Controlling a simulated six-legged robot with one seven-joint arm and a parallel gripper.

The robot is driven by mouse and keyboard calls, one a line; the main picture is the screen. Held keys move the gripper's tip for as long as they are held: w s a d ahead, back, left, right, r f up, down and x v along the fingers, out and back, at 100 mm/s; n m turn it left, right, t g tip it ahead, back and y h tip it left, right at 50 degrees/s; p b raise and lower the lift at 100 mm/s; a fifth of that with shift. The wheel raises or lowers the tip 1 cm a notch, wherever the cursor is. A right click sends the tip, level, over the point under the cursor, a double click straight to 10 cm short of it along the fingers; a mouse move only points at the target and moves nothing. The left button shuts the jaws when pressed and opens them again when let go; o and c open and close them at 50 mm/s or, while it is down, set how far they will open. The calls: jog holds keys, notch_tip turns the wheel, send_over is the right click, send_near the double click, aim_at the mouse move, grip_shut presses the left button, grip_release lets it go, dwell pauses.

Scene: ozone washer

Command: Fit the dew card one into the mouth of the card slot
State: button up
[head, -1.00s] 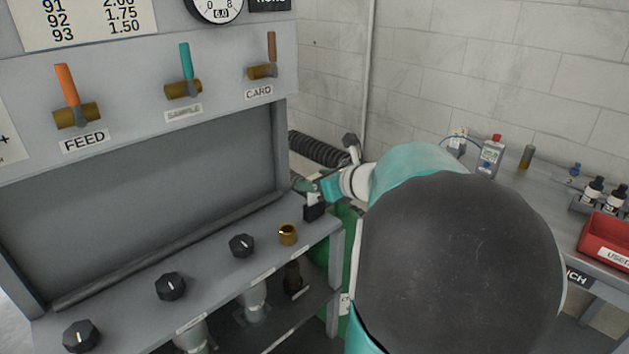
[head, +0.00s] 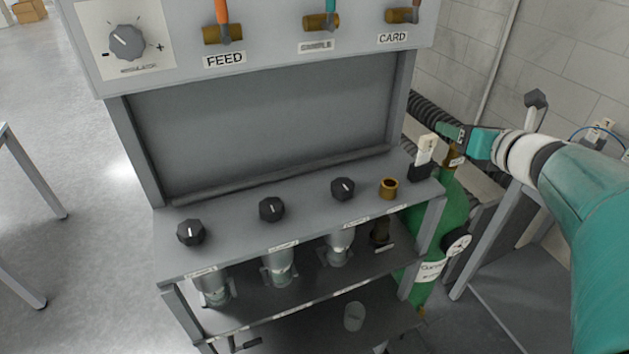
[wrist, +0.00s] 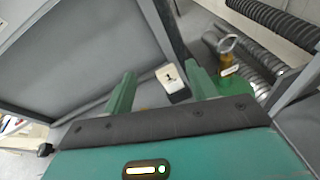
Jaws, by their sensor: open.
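The dew card one (head: 425,149) is a small white card standing upright at the right end of the washer's shelf. Its lower end is in the black card slot (head: 419,172); how deep it sits I cannot tell. In the wrist view the card (wrist: 170,76) shows a dark "1" on its face, with black at its base. My gripper (head: 447,129) is just right of the card and above the slot, apart from it in the head view. In the wrist view my gripper (wrist: 162,90) has its two green fingers spread, with the card beyond and between them and nothing held.
A brass cup (head: 389,188) and black knobs (head: 343,189) line the shelf left of the slot. A green gas cylinder (head: 440,225) stands below and right. Black ribbed hose (head: 427,110) runs behind. The CARD lever (head: 401,15) is above.

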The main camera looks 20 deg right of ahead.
jog(key=w+a+r+m+g+h, duration=0.2)
jog(key=a+m+h, duration=0.45)
jog(key=m, duration=1.15)
jog(key=s+a+f+m+g+y, duration=0.2)
jog(key=s+a+f+m, duration=0.1)
jog(key=a, duration=0.5)
jog(key=s+a+f+m+g+y, duration=0.2)
jog(key=s+a+f+m+y, duration=0.1)
jog(key=a, duration=0.5)
jog(key=s+a+f+m+g+y, duration=0.2)
jog(key=s+a+f+m+g, duration=0.1)
jog(key=a+f+m, duration=0.3)
jog(key=s+a+m, duration=0.1)
jog(key=a+m, duration=0.1)
jog(key=shift+s+a+m+y, duration=0.25)
jog(key=shift+a+m+y, duration=0.05)
jog(key=shift+y, duration=0.05)
